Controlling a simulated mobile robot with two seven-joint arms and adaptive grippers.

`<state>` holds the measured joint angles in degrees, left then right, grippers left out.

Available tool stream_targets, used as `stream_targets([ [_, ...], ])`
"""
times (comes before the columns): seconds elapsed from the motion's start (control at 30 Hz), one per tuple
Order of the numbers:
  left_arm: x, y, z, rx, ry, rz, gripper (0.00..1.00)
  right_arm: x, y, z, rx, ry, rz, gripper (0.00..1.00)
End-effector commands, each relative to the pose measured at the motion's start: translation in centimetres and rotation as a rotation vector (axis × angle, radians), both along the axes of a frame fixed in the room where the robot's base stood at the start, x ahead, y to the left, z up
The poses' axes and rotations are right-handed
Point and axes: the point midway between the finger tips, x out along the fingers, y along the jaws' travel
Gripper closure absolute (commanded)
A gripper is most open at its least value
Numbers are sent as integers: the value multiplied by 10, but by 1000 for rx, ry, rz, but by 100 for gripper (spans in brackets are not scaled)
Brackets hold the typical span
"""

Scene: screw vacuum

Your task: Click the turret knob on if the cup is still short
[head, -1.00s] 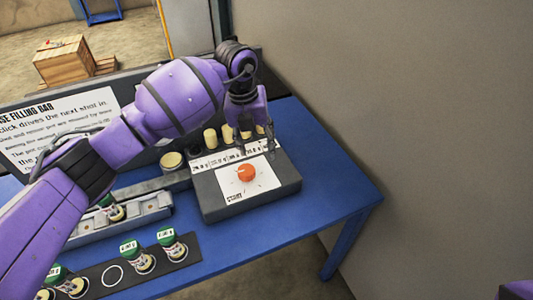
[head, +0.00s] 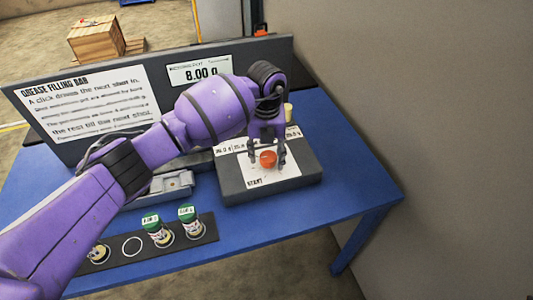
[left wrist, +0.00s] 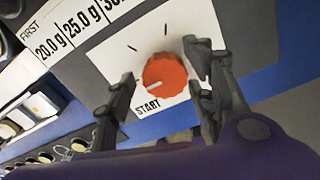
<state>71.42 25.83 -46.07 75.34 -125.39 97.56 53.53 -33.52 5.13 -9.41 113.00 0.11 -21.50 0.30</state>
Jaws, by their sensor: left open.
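The orange turret knob (head: 268,159) sits on a white plate marked START on a dark box (head: 245,190). It also shows in the left wrist view (left wrist: 165,77), with a pale mark toward its lower left. My left gripper (head: 267,158) is open, its fingers reaching down on either side of the knob. In the wrist view, my left gripper's fingertips (left wrist: 163,72) flank the knob; I cannot tell whether they touch it. A display (head: 200,72) reads 8.00 g. My left arm hides part of the bench, and I cannot identify a cup being filled. My right gripper is not in view.
Green-capped containers (head: 187,213) stand on a dark strip (head: 208,231) at the front of the blue table (head: 310,222). A grey track (head: 178,186) lies behind them. A sign board (head: 80,105) stands at the back. A wall (head: 440,120) rises at the right.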

Motion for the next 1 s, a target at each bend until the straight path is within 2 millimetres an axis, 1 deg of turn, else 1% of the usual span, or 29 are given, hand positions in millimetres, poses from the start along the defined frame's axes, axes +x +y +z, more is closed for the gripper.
stream_targets([
  [0.07,0,0,0,0,0,0,50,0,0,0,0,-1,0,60],
  [0.1,0,0,0,0,0,0,53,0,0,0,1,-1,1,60],
  [0.4,0,1,0,1,1,1,92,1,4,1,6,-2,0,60],
  [0.63,1,2,1,3,0,-16,92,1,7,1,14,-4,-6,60],
  [0.77,1,2,1,5,-1,-60,92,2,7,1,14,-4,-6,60],
  [1.0,3,4,1,8,-1,-222,92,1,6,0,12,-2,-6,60],
])
